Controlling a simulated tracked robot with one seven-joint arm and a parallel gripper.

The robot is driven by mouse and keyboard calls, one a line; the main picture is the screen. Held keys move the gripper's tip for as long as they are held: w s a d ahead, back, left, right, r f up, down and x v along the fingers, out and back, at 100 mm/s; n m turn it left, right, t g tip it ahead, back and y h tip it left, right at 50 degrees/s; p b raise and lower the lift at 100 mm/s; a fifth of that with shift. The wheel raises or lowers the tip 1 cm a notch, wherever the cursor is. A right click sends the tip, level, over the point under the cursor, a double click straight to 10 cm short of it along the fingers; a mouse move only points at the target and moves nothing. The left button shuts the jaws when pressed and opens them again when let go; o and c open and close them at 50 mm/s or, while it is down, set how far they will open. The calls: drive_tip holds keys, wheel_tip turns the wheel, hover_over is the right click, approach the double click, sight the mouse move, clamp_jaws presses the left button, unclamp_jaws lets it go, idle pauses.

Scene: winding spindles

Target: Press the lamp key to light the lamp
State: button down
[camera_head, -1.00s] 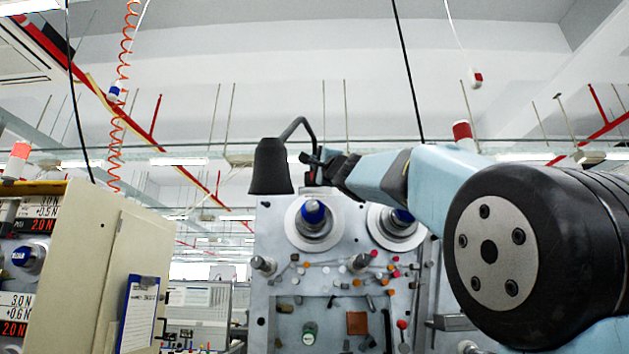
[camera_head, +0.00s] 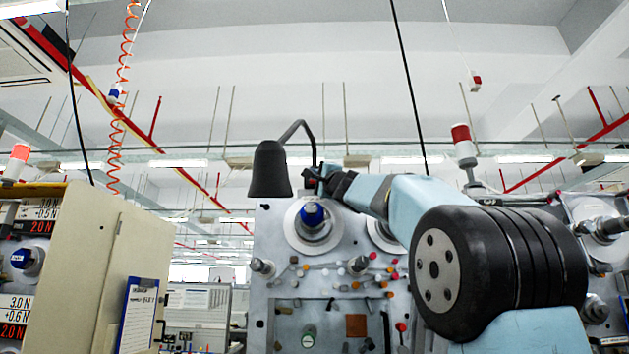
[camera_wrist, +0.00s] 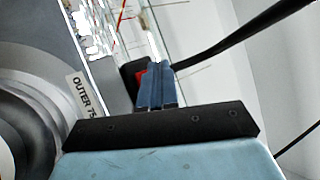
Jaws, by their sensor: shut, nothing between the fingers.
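The lamp is a black bell-shaped shade (camera_head: 269,169) on a curved black neck, above the grey winding machine in the head view. Its shade is dark, with no glow visible on it. In the wrist view the red lamp key (camera_wrist: 140,78) is partly visible in a black housing, just left of my fingers. My gripper (camera_wrist: 153,68) is shut and empty, its blue-grey fingers side by side beside the key. I cannot tell whether they touch it. In the head view my gripper (camera_head: 324,181) is at the foot of the lamp neck, and the key is not distinguishable.
The winding machine (camera_head: 283,281) carries spindles and coloured knobs below my gripper. A label reading "OUTER 75" (camera_wrist: 82,97) is close on the left in the wrist view. A beige cabinet (camera_head: 100,260) stands at left. Another machine (camera_head: 598,232) is at right.

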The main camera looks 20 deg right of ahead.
drive_tip(key=shift+w+d, duration=0.25)
drive_tip(key=shift+w, duration=0.55)
idle(1.6)
drive_tip(key=shift+w+d, duration=0.15)
drive_tip(key=shift+w, duration=0.2)
drive_tip(key=shift+w+d+r, duration=0.1)
drive_tip(key=shift+w+d, duration=0.05)
drive_tip(key=shift+w, duration=0.3)
idle(0.8)
drive_tip(key=shift+s, duration=0.15)
drive_tip(key=shift+s+a, duration=0.25)
drive_tip(key=shift+s, duration=0.4)
drive_tip(key=shift+s+a, duration=0.25)
drive_tip(key=shift+s, duration=0.55)
drive_tip(key=shift+s+a, duration=0.3)
drive_tip(key=shift+s, duration=0.5)
drive_tip(key=shift+s+a, duration=0.25)
drive_tip(key=shift+s, duration=0.55)
